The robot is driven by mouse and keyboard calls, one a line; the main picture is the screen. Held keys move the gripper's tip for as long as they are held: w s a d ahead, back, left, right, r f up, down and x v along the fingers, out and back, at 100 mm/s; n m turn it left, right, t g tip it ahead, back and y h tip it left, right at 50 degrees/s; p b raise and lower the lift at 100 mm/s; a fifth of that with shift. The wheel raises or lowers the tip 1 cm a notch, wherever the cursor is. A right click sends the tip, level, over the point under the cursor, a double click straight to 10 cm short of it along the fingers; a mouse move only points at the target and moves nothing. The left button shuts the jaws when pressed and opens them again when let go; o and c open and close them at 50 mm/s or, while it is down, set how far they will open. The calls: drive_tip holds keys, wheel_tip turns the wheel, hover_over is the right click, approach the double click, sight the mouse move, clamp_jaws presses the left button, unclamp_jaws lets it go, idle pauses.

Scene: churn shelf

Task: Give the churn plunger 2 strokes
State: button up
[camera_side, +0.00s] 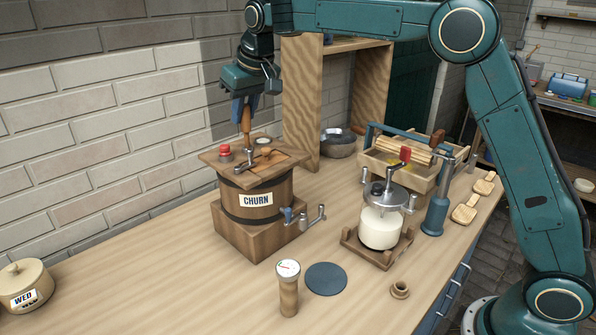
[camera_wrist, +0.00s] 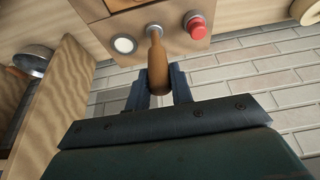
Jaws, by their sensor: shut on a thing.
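The churn (camera_side: 262,215) is a wooden barrel with dark bands and a CHURN label, standing on a wooden block on the bench. Its plunger (camera_side: 246,121) is a brown wooden handle standing upright above the lid. The plunger also shows in the wrist view (camera_wrist: 157,62), rising from a small metal collar. My gripper (camera_side: 243,108) is above the lid, shut on the plunger handle. In the wrist view my gripper (camera_wrist: 160,88) has its blue fingers on either side of the handle. How deep the plunger's lower end sits is hidden inside the barrel.
On the lid are a red knob (camera_side: 225,151) and a small white disc (camera_side: 264,140). A wooden shelf (camera_side: 302,105) stands close behind the churn. A glass-jar device (camera_side: 380,228) and a dial post (camera_side: 288,290) stand to the right and front.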

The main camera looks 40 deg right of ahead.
sight(247, 119)
drive_tip(key=shift+f, duration=1.8)
drive_tip(key=o, duration=1)
drive_tip(key=shift+r, duration=3.45)
drive_tip(key=shift+s+r, duration=0.1)
